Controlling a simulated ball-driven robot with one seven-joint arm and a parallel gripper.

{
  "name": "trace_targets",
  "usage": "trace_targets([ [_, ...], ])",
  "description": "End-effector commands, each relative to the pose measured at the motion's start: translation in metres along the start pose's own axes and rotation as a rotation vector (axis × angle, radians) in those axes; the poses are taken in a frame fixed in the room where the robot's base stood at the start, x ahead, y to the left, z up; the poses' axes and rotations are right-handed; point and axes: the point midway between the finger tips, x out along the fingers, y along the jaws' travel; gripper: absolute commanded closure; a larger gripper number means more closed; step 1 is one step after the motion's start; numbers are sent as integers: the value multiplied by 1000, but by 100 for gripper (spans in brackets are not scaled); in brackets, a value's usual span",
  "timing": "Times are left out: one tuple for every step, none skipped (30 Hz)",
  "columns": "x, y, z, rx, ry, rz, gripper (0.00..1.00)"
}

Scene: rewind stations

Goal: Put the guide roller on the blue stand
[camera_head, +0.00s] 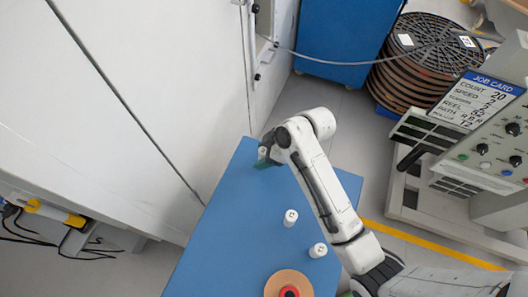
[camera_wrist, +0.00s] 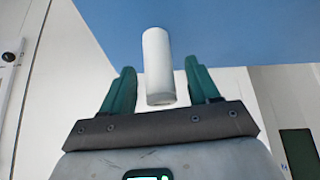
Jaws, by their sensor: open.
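A white cylinder, which looks like the guide roller (camera_wrist: 158,68), stands between the green fingers of my gripper (camera_wrist: 160,92) in the wrist view, with a gap on each side. In the head view my gripper (camera_head: 266,158) is at the far end of the blue stand (camera_head: 232,215), and the roller's white top (camera_head: 263,151) shows beside the fingers. My gripper is open. The roller appears upright on the blue surface, but its base is hidden in the head view.
Two similar white cylinders, one farther (camera_head: 290,217) and one nearer (camera_head: 318,250), stand on the blue top. A tan disc with a red core (camera_head: 286,285) lies at its near end. A white cabinet wall (camera_head: 140,90) is left; a control panel (camera_head: 490,145) is right.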

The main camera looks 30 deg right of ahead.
Motion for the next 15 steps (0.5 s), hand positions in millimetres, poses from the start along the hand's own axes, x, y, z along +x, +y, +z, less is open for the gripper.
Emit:
trace_targets([
  [0, 0, 0, 0, 0, 0, 39],
  [-1, 0, 0, 0, 0, 0, 39],
  [-2, 0, -1, 0, 0, 0, 39],
  [-4, 0, -2, -1, 1, 1, 39],
  [-5, 0, -2, 0, 1, 1, 39],
  [-9, 1, -2, 0, 1, 2, 39],
  [-12, 1, -1, 0, 2, 2, 39],
  [-17, 1, -2, 1, 2, 3, 39],
  [-24, 1, -1, 1, 3, 3, 39],
  [-29, 1, -2, 0, 3, 4, 39],
  [-35, 1, -1, 0, 2, 4, 39],
  [-44, 1, -2, 0, 3, 4, 39],
  [-50, 2, -2, 0, 4, 5, 39],
  [-57, 2, -1, 0, 3, 5, 39],
  [-65, 1, -1, -1, 2, 5, 39],
])
